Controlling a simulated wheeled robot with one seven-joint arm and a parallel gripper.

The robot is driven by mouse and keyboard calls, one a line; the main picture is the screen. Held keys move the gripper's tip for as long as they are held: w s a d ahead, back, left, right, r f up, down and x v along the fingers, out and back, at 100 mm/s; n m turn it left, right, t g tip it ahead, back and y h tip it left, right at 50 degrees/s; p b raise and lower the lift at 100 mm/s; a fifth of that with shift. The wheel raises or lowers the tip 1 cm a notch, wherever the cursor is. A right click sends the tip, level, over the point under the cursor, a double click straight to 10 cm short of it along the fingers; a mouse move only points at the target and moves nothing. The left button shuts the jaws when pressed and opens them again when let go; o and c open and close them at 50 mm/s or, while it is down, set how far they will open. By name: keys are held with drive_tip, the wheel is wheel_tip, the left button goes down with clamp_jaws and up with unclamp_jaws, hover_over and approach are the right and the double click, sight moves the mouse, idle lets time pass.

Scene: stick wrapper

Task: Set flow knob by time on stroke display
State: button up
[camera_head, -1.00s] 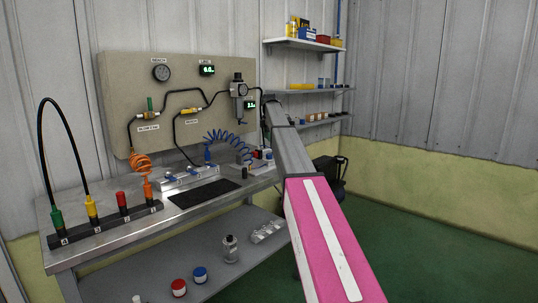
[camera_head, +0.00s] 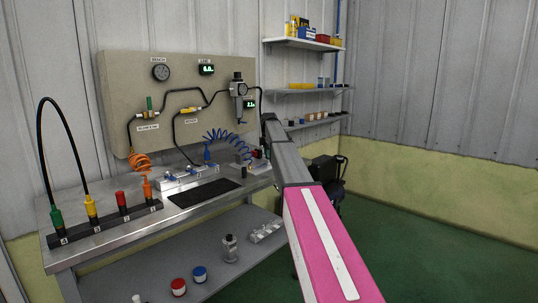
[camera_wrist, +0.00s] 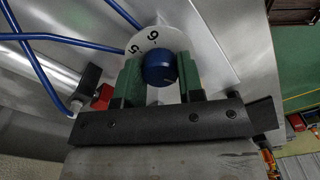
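A round blue knob (camera_wrist: 158,68) shows in the wrist view in front of a pale dial plate (camera_wrist: 152,40) marked with a 6 and a 5. My gripper's (camera_wrist: 160,82) two green fingers stand on its left and right sides, with no clear gap between fingers and knob. In the head view my arm hides the gripper and the knob. Two small green-lit displays, an upper one (camera_head: 207,70) and a lower one (camera_head: 249,104), are on the beige panel (camera_head: 115,75). Their digits are too small to read surely.
The steel bench (camera_head: 105,243) carries a dark mat (camera_head: 203,193) and a rail (camera_head: 98,228) with coloured plugs. Orange and blue coiled hoses hang near the panel. In the wrist view, blue tubes (camera_wrist: 60,40) run left of the knob. Wall shelves (camera_head: 300,43) stand behind my arm.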

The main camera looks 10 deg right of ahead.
drive_tip(key=shift+c, duration=1.3)
drive_tip(key=m, duration=0.5)
drive_tip(key=shift+m, duration=0.3)
drive_tip(key=m, duration=2.1)
drive_tip(key=shift+a+m, duration=0.1)
drive_tip(key=shift+m, duration=0.3)
